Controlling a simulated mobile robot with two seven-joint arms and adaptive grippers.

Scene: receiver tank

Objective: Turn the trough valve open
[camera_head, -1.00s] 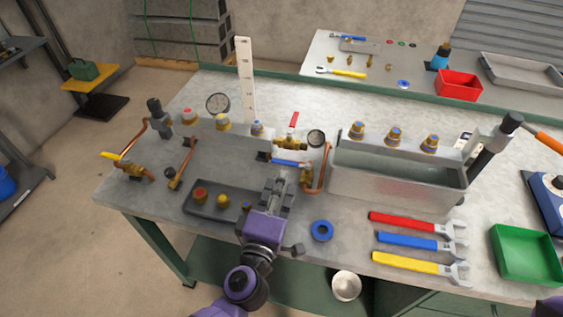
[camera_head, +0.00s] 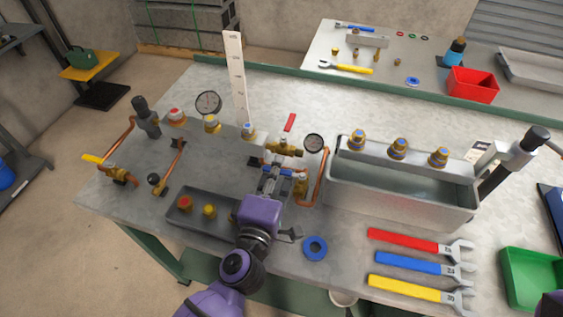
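A brass valve (camera_head: 301,184) with a blue lever (camera_head: 271,168) stands just left of the grey trough (camera_head: 400,207). A copper pipe (camera_head: 321,178) rises beside the valve near the trough's left wall. My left gripper (camera_head: 273,177) is over the blue lever, its fingers pointing away from me. The fingers cover part of the lever, so I cannot tell whether they touch or grip it. A second brass valve with a red lever (camera_head: 289,123) stands just behind. A third, with a yellow lever (camera_head: 92,158), is at the far left. My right gripper is out of view.
A dark tray (camera_head: 188,217) with fittings lies left of my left gripper. A blue ring (camera_head: 315,247) lies to its right. Red, blue and yellow wrenches (camera_head: 405,240) lie at the front right. Gauges (camera_head: 208,103) and a tall white scale (camera_head: 235,75) stand behind.

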